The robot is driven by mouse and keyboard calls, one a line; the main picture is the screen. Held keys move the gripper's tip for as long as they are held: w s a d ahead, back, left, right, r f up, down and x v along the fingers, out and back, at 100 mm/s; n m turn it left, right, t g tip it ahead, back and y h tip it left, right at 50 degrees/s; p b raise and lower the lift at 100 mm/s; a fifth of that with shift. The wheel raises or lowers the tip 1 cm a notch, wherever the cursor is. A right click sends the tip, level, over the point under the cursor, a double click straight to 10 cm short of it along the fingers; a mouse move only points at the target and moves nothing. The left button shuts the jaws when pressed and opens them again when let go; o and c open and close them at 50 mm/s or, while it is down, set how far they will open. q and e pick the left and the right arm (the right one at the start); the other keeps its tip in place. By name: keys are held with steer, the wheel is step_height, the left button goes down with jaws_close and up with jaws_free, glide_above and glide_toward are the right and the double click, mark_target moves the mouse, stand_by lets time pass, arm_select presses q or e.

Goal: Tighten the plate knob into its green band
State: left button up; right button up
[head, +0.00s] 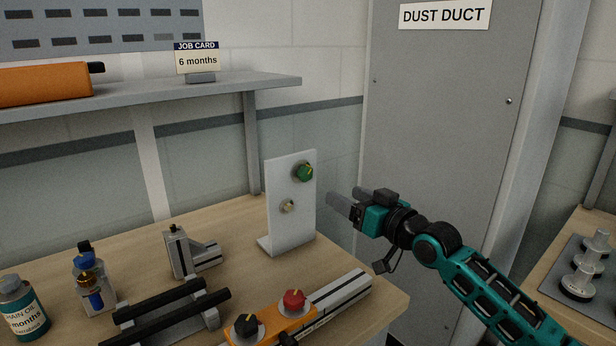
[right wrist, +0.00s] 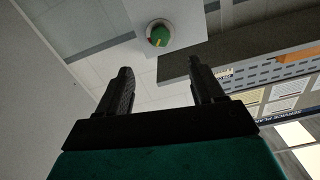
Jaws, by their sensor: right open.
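A white upright plate (head: 291,215) stands on the bench near its back right corner. A green knob (head: 304,172) with a yellow pointer mark sits high on its face. My right gripper (head: 341,204) is right of the plate, open and empty, apart from the green knob. In the right wrist view the green knob (right wrist: 159,36) shows beyond the open fingertips, between their lines, with some red and white at its rim. I cannot make out a green band. My left gripper is not in view.
An orange block (head: 262,325) with a red knob (head: 294,299) and a black knob (head: 246,326) lies at the front. A metal fixture (head: 188,252), black bars and bottles stand left. A grey dust duct (head: 440,120) rises behind my right arm. A shelf (head: 200,92) hangs above.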

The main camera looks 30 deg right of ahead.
mark_target(308, 176)
steer(key=w, duration=0.8)
steer(key=w+a, duration=0.1)
steer(key=w, duration=0.3)
steer(key=shift+w, duration=0.4)
steer(key=shift+c, duration=0.5)
steer(key=c, duration=1)
steer(key=shift+o, duration=0.2)
steer(key=shift+r+m+p, duration=0.1)
steer(key=shift+m+p, duration=0.3)
steer(key=shift+m, duration=0.7)
steer(key=o, duration=1.1)
steer(key=shift+c, duration=0.2)
